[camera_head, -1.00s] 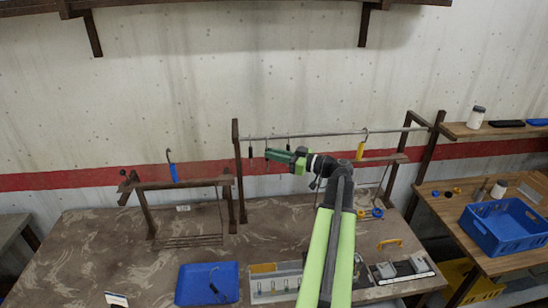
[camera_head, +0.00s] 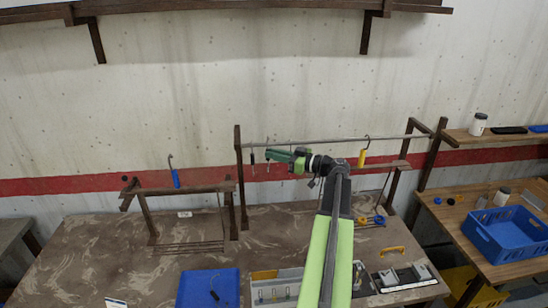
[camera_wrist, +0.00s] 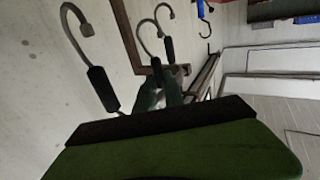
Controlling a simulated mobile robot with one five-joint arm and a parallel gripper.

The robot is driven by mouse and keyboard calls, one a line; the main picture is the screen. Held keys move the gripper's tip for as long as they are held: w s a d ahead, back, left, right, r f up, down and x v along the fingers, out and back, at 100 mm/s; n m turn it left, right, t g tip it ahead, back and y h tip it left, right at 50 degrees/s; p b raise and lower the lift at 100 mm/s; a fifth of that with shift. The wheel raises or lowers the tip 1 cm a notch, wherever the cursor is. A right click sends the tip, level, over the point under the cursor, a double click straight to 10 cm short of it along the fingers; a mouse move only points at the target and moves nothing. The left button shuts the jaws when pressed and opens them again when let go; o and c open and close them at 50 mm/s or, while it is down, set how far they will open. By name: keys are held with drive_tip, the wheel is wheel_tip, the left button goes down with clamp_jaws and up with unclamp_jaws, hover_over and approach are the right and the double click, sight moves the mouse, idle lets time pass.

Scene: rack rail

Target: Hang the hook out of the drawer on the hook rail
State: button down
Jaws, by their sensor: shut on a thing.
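My gripper (camera_head: 269,154) is just in front of the left part of the hook rail (camera_head: 325,140). It is shut on a hook (camera_head: 267,169), whose thin lower end shows below the fingers. In the wrist view the fingers (camera_wrist: 162,92) close around a dark-handled hook (camera_wrist: 168,49). Another black-handled hook (camera_wrist: 103,88) is beside it on the left. In the head view a black hook (camera_head: 252,157) hangs left of my gripper and a yellow-handled hook (camera_head: 362,158) hangs farther right. I cannot tell whether the held hook touches the rail.
A blue tray (camera_head: 230,276) lies left of the drawer. A low stand (camera_head: 185,186) bears a blue-handled hook (camera_head: 175,178). The rail's left post (camera_head: 241,190) is close to my gripper. A side table at the right carries a blue crate (camera_head: 510,238).

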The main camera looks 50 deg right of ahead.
drive_tip(key=shift+w+d+f+b, duration=0.2)
drive_tip(key=shift+f+b, duration=0.5)
drive_tip(key=c, duration=1.4)
unclamp_jaws()
drive_tip(key=shift+o, duration=0.2)
drive_tip(key=v, duration=1.7)
drive_tip(key=shift+s, duration=0.15)
